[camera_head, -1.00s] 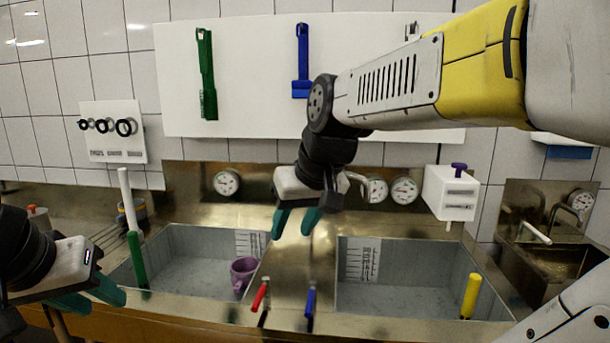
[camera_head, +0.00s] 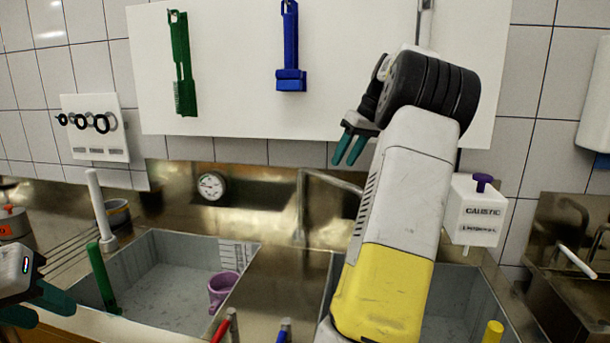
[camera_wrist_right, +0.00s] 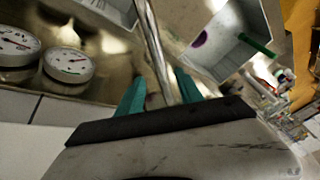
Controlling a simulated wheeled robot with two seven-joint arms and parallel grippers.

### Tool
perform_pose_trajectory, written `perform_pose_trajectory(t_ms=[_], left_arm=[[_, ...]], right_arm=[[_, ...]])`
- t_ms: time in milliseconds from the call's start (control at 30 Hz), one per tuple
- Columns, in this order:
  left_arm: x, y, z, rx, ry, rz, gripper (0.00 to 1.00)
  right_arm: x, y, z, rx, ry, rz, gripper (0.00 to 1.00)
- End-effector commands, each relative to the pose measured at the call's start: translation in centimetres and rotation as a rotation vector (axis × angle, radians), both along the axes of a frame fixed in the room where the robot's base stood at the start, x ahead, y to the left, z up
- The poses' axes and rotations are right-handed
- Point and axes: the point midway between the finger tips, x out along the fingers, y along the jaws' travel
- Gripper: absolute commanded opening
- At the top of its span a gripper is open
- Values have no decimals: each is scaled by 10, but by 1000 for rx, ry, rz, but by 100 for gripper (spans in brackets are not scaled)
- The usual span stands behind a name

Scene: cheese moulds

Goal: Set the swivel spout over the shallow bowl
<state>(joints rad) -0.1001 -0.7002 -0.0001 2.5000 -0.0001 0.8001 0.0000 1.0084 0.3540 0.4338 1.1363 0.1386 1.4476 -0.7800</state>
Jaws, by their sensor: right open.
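The swivel spout (camera_head: 330,178) is a bent metal pipe between the two basins. It rises and runs to the right towards the right basin, its end hidden behind my right arm. In the right wrist view the pipe (camera_wrist_right: 155,45) appears between the fingertips; contact cannot be told. My right gripper (camera_head: 350,147) is open, above the spout in the head view. My left gripper (camera_head: 40,307) is open and empty at the left edge. The left basin (camera_head: 140,255) holds a purple mug (camera_head: 222,288); the right basin (camera_head: 458,285) is partly hidden. I cannot tell which is shallower.
A green-handled stick (camera_head: 102,278) stands in the left basin and a yellow-ended one (camera_head: 492,332) at the right. Red (camera_head: 221,330) and blue (camera_head: 285,331) levers stand in front.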

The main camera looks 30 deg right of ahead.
Motion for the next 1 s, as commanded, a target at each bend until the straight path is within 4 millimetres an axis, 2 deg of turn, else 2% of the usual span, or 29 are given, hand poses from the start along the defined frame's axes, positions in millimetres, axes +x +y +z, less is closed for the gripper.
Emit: perform_pose_trajectory(t_ms=[100,333,500,733,933,1000], left_arm=[[0,0,0,0,0,0,36],[0,0,0,0,0,0,36],[0,0,0,0,0,0,36],[0,0,0,0,0,0,36],[0,0,0,0,0,0,36],[0,0,0,0,0,0,36]], right_arm=[[6,6,-19,2,3,0,43],[18,14,-47,0,1,0,43],[21,16,-56,-1,0,-1,43],[22,16,-56,-1,0,-2,43],[21,16,-56,-1,0,-2,4],[21,16,-56,-1,0,-2,0]])
